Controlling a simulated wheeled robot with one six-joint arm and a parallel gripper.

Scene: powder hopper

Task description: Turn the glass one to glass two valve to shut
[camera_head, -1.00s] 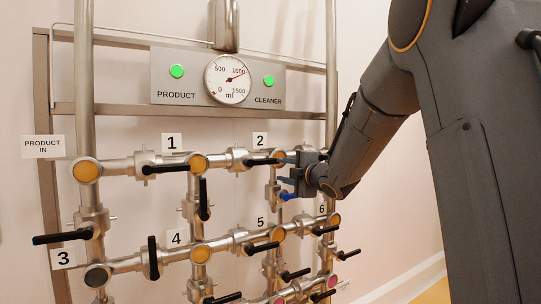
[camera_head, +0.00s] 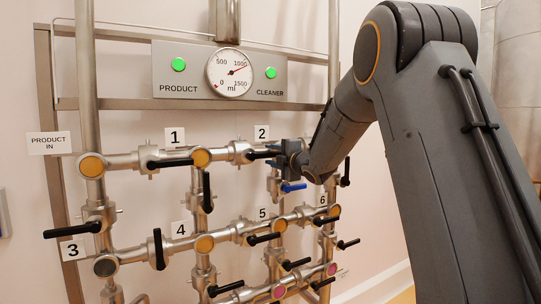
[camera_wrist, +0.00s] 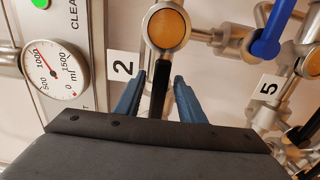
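The glass one to glass two valve (camera_head: 240,152) sits on the top pipe between the amber sight glass beside label 1 (camera_head: 201,158) and the one beside label 2, which my arm mostly hides in the head view. Its black handle (camera_head: 260,155) lies along the pipe, pointing right. In the wrist view, glass two (camera_wrist: 168,28) is at the top and the handle (camera_wrist: 158,98) stands between my blue fingers. My gripper (camera_wrist: 159,78) is open, one finger on each side of the handle, with gaps visible on both sides.
A blue handle (camera_head: 292,187) lies just below my gripper; it also shows in the wrist view (camera_wrist: 268,38). Several black-handled valves and lower pipes surround it. The gauge (camera_head: 230,73) and its panel are above. Label 2 (camera_wrist: 123,66) is close beside one finger.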

